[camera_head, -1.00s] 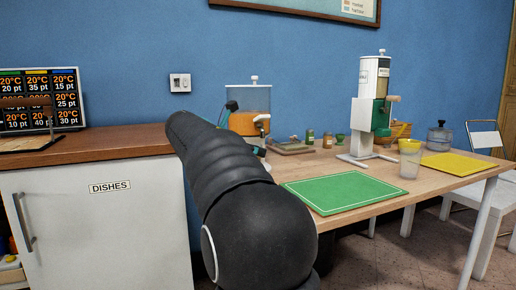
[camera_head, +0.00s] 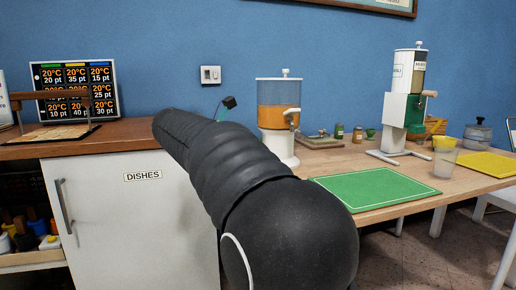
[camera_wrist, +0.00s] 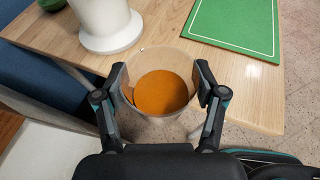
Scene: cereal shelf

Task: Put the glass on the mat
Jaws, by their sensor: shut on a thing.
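My gripper (camera_wrist: 163,82) is shut on a clear glass (camera_wrist: 160,92) with orange liquid in it, seen from above in the wrist view. The glass is held near the table's front edge, partly past it. In the head view my arm hides the glass, and only a small dark part of the gripper shows above the arm. A green mat (camera_head: 375,189) lies flat and empty on the table, to the right of my arm; its corner shows at the top right of the wrist view (camera_wrist: 235,25). A yellow mat (camera_head: 488,165) lies further right.
A juice dispenser (camera_head: 278,118) stands behind the green mat's left end; its white base is close to the held glass in the wrist view (camera_wrist: 105,22). A white cabinet (camera_head: 140,225) is at left.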

